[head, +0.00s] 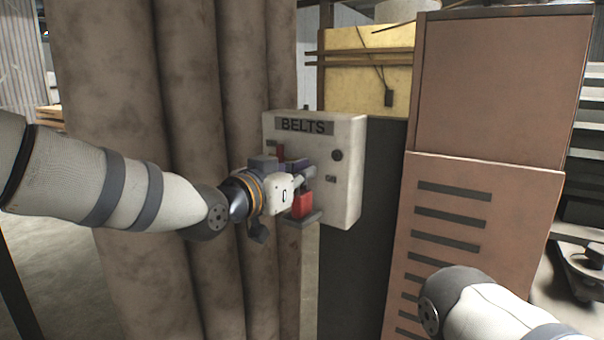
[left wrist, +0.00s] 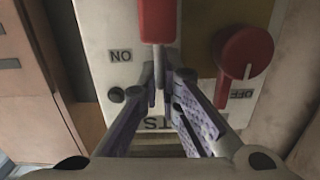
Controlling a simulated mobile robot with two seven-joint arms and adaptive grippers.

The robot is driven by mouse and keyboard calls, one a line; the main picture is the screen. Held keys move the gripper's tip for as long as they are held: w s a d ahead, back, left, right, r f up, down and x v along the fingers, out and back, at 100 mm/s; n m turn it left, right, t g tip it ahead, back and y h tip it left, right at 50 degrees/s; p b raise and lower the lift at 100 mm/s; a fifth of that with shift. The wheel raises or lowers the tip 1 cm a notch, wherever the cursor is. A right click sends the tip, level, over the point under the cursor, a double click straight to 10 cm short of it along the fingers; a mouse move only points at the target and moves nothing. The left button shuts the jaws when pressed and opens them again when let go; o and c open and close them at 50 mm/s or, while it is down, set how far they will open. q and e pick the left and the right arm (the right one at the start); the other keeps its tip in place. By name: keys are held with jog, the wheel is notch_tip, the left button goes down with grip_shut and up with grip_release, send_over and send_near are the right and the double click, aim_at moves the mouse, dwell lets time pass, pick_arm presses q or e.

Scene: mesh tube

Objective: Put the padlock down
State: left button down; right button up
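The red padlock (head: 303,205) is at the front of the switch box, just below my left fingertips. In the left wrist view, which shows the box upside down, its red body (left wrist: 157,20) is at the top edge, partly cut off, with the grey shackle running down between the fingers. My left gripper (left wrist: 166,82) is closed in on the shackle from both sides; it also shows in the head view (head: 300,174). My right gripper is out of view; only part of that arm shows at the lower right.
The pale switch box (head: 347,190), labelled BELTS, has a red rotary knob (left wrist: 243,52). A small dark ledge-like part (head: 302,218) shows under the padlock. Brown pipes (head: 190,80) stand left, and a brown slotted cabinet (head: 480,190) stands right.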

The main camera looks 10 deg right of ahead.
pick_arm(q)
jog(key=shift+f, duration=0.2)
jog(key=c, duration=1.8)
grip_release()
jog(key=shift+r, duration=0.1)
